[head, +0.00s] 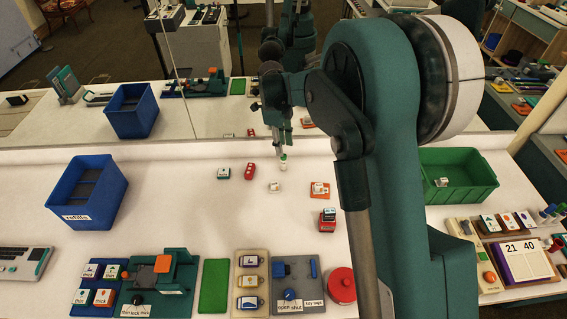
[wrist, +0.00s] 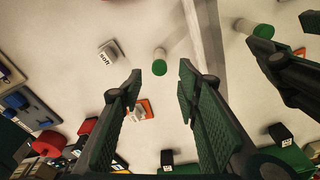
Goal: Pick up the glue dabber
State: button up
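The glue dabber appears to be the small pale cylinder with a green end (head: 283,167), standing on the white table near its back edge. In the wrist view its green end (wrist: 160,66) shows just beyond the fingertips, roughly in line with the gap between them. My gripper (head: 282,147) points down over it in the head view. In the wrist view my gripper (wrist: 158,82) is open, with its two dark fingers well apart and nothing between them. I cannot tell the exact height of the fingertips above the dabber.
A white cube (head: 275,187) and an orange piece (head: 319,192) are near. A blue bin (head: 103,190) stands left, a green bin (head: 458,182) right. A mirror behind repeats dabber and gripper.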

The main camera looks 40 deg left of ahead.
aim_at(283, 159)
jog(key=shift+s+a+f, duration=0.2)
jog(key=shift+a, duration=0.05)
jog(key=shift+f, duration=0.1)
jog(key=shift+w+d+f, duration=0.1)
jog(key=shift+d+f, duration=0.05)
jog(key=shift+f, duration=1)
jog(key=shift+f, duration=0.15)
jog(key=shift+w+d+f+b, duration=0.1)
jog(key=shift+d+f+b, duration=0.15)
jog(key=shift+f, duration=1)
jog(key=shift+w+d+f+b, duration=0.1)
jog(key=shift+f+b, duration=0.2)
jog(key=shift+f, duration=0.9)
jog(key=shift+c, duration=0.6)
jog(key=c, duration=0.8)
